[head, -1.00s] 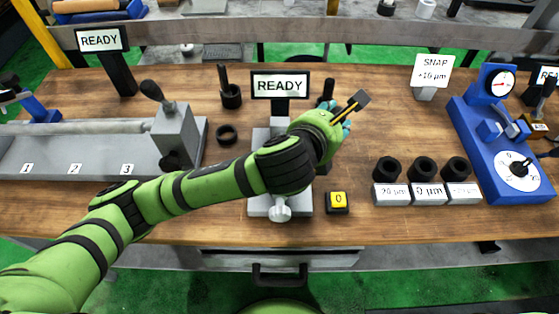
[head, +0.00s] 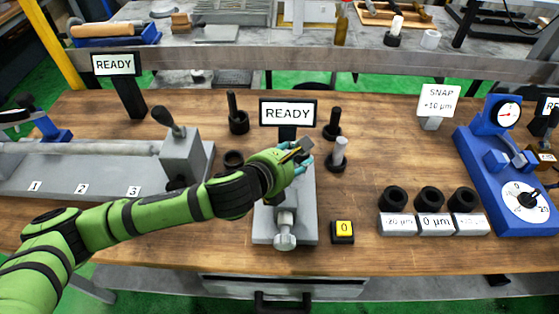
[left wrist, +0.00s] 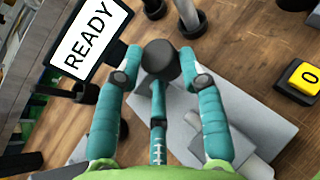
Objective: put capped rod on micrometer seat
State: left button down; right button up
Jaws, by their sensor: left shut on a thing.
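My left gripper (head: 299,159) is shut on the capped rod (head: 303,146), just in front of the centre READY display. In the left wrist view the rod's dark cap (left wrist: 160,60) shows between the teal fingers of the gripper (left wrist: 160,80); the rest of the rod is hidden. The grey micrometer stand (head: 264,225) lies below and in front of the hand, with its round knob (head: 285,238) toward me. Its grey base (left wrist: 265,130) also shows under the fingers. The hand covers its rear part, so I cannot tell whether the rod touches the seat. My right gripper is not in view.
The READY display (head: 288,112) stands close behind the hand. A pale rod in a dark holder (head: 339,158) stands just right of it. Dark holders (head: 238,122) and (head: 332,130) flank the display. A yellow button (head: 344,228) sits at front right.

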pick_arm(q)
jog(key=a+f, duration=0.2)
jog(key=a, duration=0.1)
jog(key=shift+w+a+f, duration=0.1)
jog(key=shift+a, duration=0.05)
jog(key=shift+f, duration=0.1)
jog(key=c, duration=0.8)
grip_release()
jog(key=shift+f, duration=0.2)
jog(key=shift+o, duration=0.2)
jog(key=shift+r+p, duration=0.2)
jog(key=shift+p, duration=0.1)
jog(key=v, duration=1.2)
